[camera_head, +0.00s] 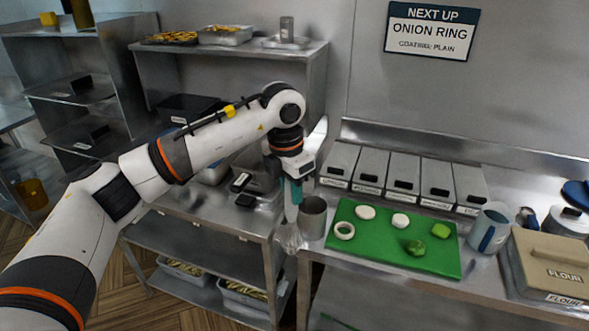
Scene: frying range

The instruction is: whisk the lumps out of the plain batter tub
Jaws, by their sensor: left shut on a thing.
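My left gripper (296,176) points down over the seam between the two steel counters. It is shut on the teal handle of a whisk (292,192), which hangs upright. The whisk's pale lower end (288,238) shows faintly by the counter edge, just left of a steel cup. I cannot tell whether it touches anything. No tub can be made out for certain as the plain batter tub; my arm hides part of the left counter. My right gripper is out of view.
The steel cup (312,217) stands beside a green board (440,262) holding white rings and green pieces. Several lidded grey bins (372,172) line the wall. A blue-and-white jug (490,228) and a flour box (548,262) stand right. A sign (431,30) reads onion ring, coating plain.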

